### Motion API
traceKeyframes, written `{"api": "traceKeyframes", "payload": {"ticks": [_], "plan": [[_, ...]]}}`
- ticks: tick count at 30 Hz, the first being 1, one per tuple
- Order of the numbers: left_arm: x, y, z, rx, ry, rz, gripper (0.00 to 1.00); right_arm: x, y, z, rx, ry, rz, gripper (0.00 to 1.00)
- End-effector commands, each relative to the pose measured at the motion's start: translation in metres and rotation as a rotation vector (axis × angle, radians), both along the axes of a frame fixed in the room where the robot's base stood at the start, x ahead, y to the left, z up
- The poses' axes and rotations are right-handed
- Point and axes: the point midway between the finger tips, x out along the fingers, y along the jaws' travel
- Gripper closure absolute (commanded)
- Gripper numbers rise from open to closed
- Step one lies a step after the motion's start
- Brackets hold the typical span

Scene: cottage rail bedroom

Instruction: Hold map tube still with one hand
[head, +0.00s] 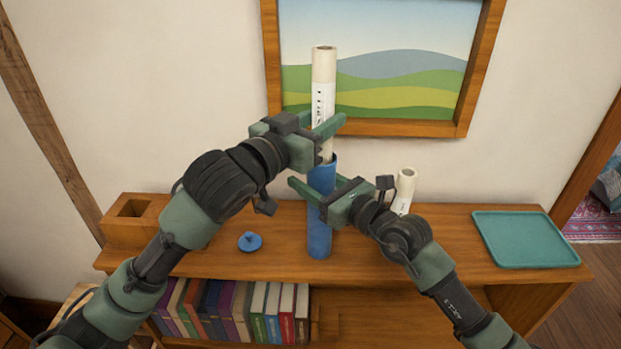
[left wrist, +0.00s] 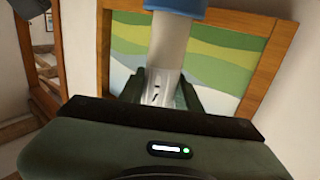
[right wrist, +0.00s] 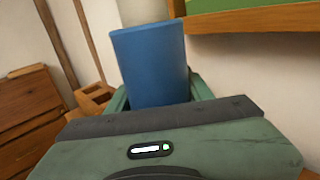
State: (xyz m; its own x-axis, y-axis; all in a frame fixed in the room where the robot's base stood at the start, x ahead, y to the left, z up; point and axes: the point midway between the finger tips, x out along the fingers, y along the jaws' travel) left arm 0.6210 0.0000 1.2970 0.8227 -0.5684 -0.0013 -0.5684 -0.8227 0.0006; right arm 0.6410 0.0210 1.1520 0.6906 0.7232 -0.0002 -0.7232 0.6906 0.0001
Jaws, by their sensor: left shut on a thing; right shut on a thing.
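The blue map tube (head: 320,234) stands upright on the wooden shelf top. A rolled white map (head: 324,72) sticks up out of its open top, with its lower end inside or at the mouth of the tube. My left gripper (head: 328,132) is shut on the rolled map just above the tube's rim; the left wrist view shows the map (left wrist: 168,50) between its fingers. My right gripper (head: 308,194) is shut around the blue tube's upper part; the tube (right wrist: 152,65) fills its jaws in the right wrist view. A blue cap (head: 250,242) lies on the shelf, left of the tube.
A second white roll (head: 404,188) stands behind my right arm. A teal tray (head: 525,240) lies empty at the right end. A wooden box with a square hole (head: 133,212) sits at the left end. Books (head: 240,310) fill the shelf below. A framed picture (head: 400,62) hangs behind.

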Motion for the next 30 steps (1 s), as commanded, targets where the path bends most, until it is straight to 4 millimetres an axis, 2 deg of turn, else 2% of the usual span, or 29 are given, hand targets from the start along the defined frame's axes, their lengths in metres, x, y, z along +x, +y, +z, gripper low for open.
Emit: {"api": "traceKeyframes", "payload": {"ticks": [6,7,9,22,26,30], "plan": [[0.0,0.0,0.0,0.0,-0.001,0.0,1.0,0.0,0.0,0.0,-0.001,0.001,0.0,0.96],[0.0,0.0,0.0,0.0,-0.001,0.0,0.61,0.0,0.0,0.0,-0.001,0.001,0.0,0.96],[0.0,0.0,0.0,0.0,-0.001,0.001,0.42,0.0,0.0,0.0,-0.001,0.001,0.0,0.96],[-0.006,0.005,0.0,0.001,-0.001,0.001,0.41,0.0,0.0,0.0,-0.001,0.001,0.0,0.96],[-0.022,0.016,-0.001,0.002,-0.001,0.001,0.41,0.0,0.0,-0.001,-0.001,0.0,0.0,0.96],[-0.048,0.034,-0.001,0.001,-0.001,0.001,0.41,0.0,0.0,-0.001,-0.001,0.0,-0.001,0.96]]}}
